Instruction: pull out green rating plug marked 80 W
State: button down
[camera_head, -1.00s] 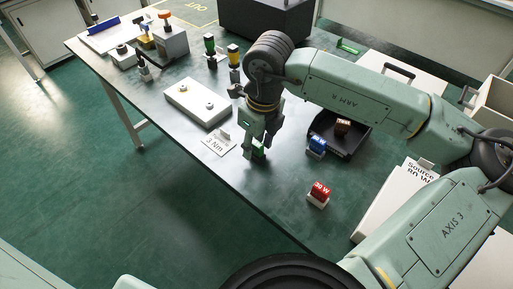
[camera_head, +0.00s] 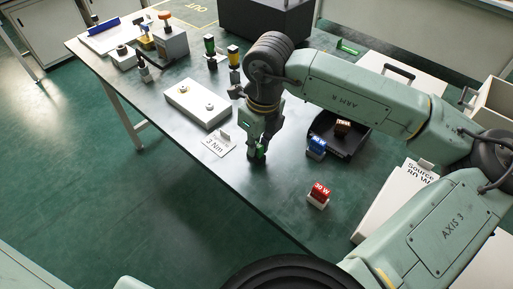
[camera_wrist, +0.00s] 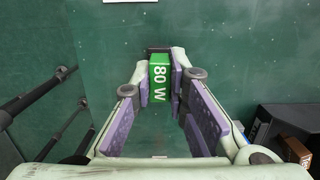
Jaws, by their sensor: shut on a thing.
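The green rating plug marked 80 W shows in the wrist view (camera_wrist: 160,80), between the purple finger pads of my gripper (camera_wrist: 161,84). In the head view, my gripper (camera_head: 257,154) points down near the table's front edge, and a little of the green plug (camera_head: 261,151) shows between its fingers. The fingers are shut on the plug. What lies under the plug is hidden by the fingers, so I cannot tell whether it is still seated.
A red 30 W plug (camera_head: 320,187) stands to the right on a white base. A blue plug (camera_head: 317,143) stands by a black tray (camera_head: 355,143) with a brown plug (camera_head: 343,125). A "3 Nm" card (camera_head: 218,145) and white block (camera_head: 183,96) are left of my gripper.

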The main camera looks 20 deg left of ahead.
jog(key=shift+r, duration=0.75)
dwell(0.6)
jog(key=shift+r+p, duration=1.05)
jog(key=shift+r, duration=1.4)
